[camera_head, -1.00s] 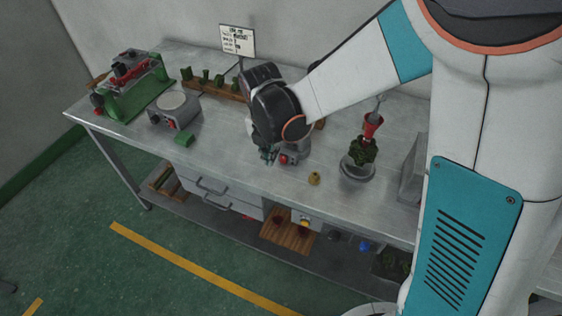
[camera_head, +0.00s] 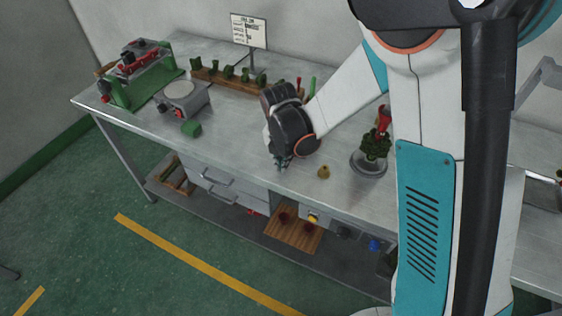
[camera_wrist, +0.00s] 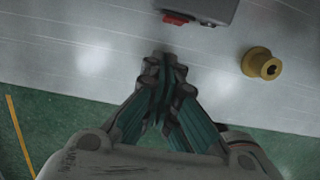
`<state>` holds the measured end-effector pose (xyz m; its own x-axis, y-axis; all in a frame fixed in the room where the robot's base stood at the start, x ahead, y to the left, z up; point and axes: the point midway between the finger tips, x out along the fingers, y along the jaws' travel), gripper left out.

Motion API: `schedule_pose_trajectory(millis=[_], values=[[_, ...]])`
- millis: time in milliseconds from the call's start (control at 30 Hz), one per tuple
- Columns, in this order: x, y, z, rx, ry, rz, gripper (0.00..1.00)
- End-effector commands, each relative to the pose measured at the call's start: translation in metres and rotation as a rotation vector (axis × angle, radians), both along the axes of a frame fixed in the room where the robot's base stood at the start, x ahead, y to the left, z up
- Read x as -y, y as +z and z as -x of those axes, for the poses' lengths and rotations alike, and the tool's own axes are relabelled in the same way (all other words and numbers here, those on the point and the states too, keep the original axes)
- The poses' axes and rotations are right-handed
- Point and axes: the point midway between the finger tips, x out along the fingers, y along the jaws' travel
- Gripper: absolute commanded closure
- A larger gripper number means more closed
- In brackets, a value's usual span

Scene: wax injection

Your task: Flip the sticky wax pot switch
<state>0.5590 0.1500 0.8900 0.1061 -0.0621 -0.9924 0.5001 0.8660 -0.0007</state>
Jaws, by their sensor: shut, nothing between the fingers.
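A grey box with a red switch (camera_wrist: 177,18) on its front face shows at the top edge of the wrist view, mostly cut off. I take it to be the sticky wax pot, but its top is not visible. In the head view my arm hides this box. My gripper (camera_wrist: 165,68) is shut and empty, its fingertips together over the bench, apart from the switch and on its front-edge side. In the head view my gripper (camera_head: 281,165) is near the bench's front edge.
A small brass piece (camera_wrist: 262,65) stands right of my fingers. In the head view, a grey unit with a round plate (camera_head: 180,90), a green block (camera_head: 191,129) and a green-and-red machine (camera_head: 137,72) are at left. A bowl-like stand (camera_head: 369,162) is at right.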

Motion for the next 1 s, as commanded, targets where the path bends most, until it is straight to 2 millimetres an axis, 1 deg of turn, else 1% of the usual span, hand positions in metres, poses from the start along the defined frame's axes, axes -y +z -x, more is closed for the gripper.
schedule_pose_trajectory(millis=[100, 233, 600, 767, 1000], values=[[0.007, -0.003, -0.012, 0.0, -0.002, 0.0, 1.0], [0.011, -0.003, -0.018, -0.001, -0.001, -0.001, 1.0], [0.012, -0.002, -0.02, 0.0, 0.0, 0.0, 1.0], [0.015, -0.009, -0.025, 0.016, 0.001, 0.009, 1.0], [0.015, -0.006, -0.025, 0.017, 0.0, 0.01, 1.0]])
